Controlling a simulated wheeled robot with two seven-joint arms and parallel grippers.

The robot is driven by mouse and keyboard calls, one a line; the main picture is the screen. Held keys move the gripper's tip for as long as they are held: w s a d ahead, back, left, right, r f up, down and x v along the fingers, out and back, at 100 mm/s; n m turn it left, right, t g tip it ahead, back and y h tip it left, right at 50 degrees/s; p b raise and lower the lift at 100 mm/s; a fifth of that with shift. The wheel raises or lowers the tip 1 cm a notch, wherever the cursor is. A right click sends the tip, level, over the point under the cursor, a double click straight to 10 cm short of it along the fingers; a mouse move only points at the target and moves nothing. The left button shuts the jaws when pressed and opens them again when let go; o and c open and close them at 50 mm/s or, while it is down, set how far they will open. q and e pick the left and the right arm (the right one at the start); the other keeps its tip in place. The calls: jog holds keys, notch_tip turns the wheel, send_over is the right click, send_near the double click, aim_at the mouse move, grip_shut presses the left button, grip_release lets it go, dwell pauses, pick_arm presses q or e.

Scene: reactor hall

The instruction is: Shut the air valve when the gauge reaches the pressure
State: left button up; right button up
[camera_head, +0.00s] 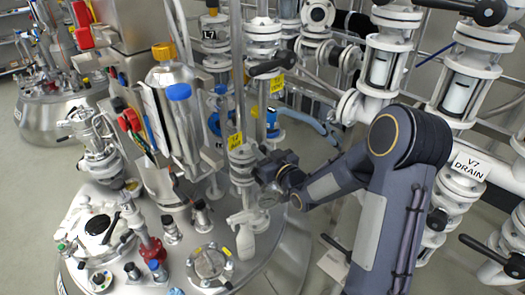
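My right arm comes in from the lower right and reaches over the reactor lid. My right gripper (264,172) is at a white flanged column (242,165) that rises from the lid. Its fingers are small and dark, and I cannot tell whether they are open, shut or touching a handle. I cannot make out the pressure gauge's face or tell which fitting is the air valve. My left gripper is out of view.
The steel reactor lid (262,262) carries several ports and fittings. White pipes and a valve labelled V7 DRAIN (468,165) crowd the right. Another vessel (55,120) stands at the back left.

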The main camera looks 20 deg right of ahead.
grip_shut()
jog(key=shift+w+d+f+m+b, duration=0.1)
jog(key=shift+w+d+m+b, duration=0.05)
jog(key=shift+d+m+b, duration=0.45)
jog(key=w+d+f+m+g+p, duration=0.1)
jog(key=w+d+f+m, duration=0.1)
jog(key=d+m, duration=0.4)
jog(key=shift+f, duration=0.25)
jog(key=shift+a, duration=0.1)
jog(key=o, duration=0.7)
grip_release()
